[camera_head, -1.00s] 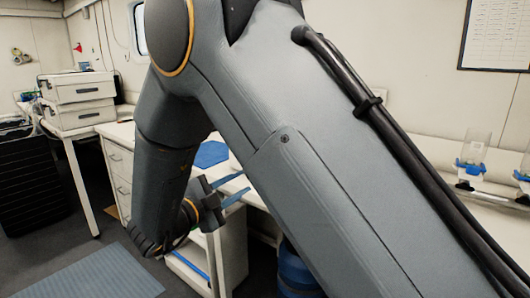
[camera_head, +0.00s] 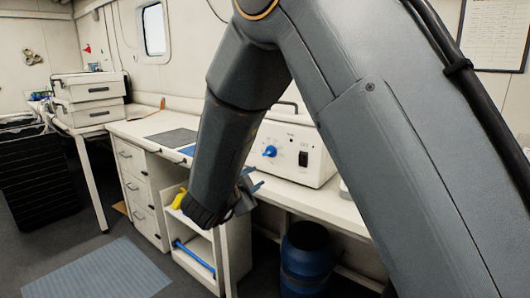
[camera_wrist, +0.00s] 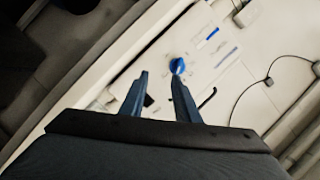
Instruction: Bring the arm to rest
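My grey arm (camera_head: 240,110) bends down across the middle of the head view, with its upper link running to the lower right. My gripper (camera_head: 254,182) hangs in front of the bench, beside the white instrument box. In the wrist view my gripper (camera_wrist: 159,85) shows two blue fingers spread apart with nothing between them. The white box's face with its blue knob (camera_wrist: 177,66) lies beyond the fingertips. My arm hides part of the bench and of the box.
The white bench (camera_head: 320,203) runs along the wall, with the white instrument box (camera_head: 305,155) on it. A blue barrel (camera_head: 304,262) stands beneath. A drawer unit (camera_head: 140,190) and shelf with a yellow item (camera_head: 178,198) are at left. The floor around the grey mat (camera_head: 95,270) is clear.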

